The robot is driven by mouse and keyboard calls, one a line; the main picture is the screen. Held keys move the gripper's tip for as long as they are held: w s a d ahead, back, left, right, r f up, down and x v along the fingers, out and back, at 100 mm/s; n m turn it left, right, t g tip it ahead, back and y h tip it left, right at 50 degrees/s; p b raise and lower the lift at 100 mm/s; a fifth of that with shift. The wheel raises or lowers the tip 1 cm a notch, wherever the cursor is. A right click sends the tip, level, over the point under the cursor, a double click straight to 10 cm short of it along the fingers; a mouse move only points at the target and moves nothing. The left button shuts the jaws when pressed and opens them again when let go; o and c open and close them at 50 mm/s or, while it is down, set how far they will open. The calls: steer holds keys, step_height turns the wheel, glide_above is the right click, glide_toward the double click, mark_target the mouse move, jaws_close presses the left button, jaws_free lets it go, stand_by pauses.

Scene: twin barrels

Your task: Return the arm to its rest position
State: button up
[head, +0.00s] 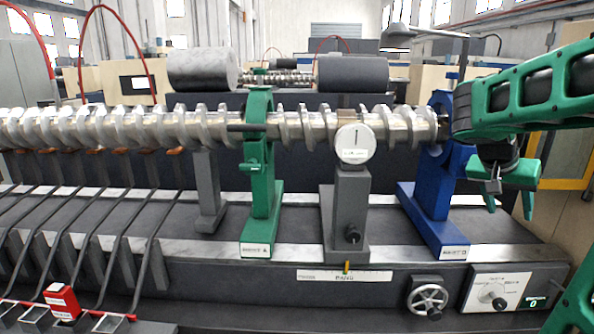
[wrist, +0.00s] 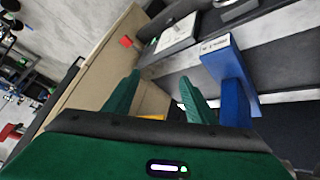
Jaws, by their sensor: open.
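My arm, green and black, comes in from the right in the head view. My gripper (head: 508,207) hangs at the right, pointing down, to the right of the blue stand (head: 432,195). Its two green fingers are apart with nothing between them. In the wrist view my gripper (wrist: 160,98) also shows open and empty, with the blue stand (wrist: 232,80) just right of its fingers. My gripper appears apart from the stand.
A long ribbed metal shaft (head: 190,128) runs across the bench through a green stand (head: 262,190). A dial gauge (head: 355,143) sits on a grey post. Two barrels (head: 203,69) (head: 352,74) are behind. A handwheel (head: 428,298) and control panel (head: 510,288) are at front right.

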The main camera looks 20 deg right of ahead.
steer(key=s+a+f+n+y, duration=0.2)
steer(key=s+a+f, duration=0.2)
steer(key=a, duration=0.3)
steer(key=s+a+f+n+y, duration=0.2)
steer(key=s+a+f+y, duration=0.1)
steer(key=s+a, duration=0.3)
steer(key=s+a+f+n+g+y, duration=0.1)
steer(key=s+a+f, duration=0.4)
steer(key=a, duration=0.5)
steer(key=shift+f+n+y, duration=0.15)
steer(key=shift+n+y, duration=0.55)
steer(key=shift+y, duration=0.1)
steer(key=shift+w+f, duration=0.25)
steer(key=shift+w, duration=0.35)
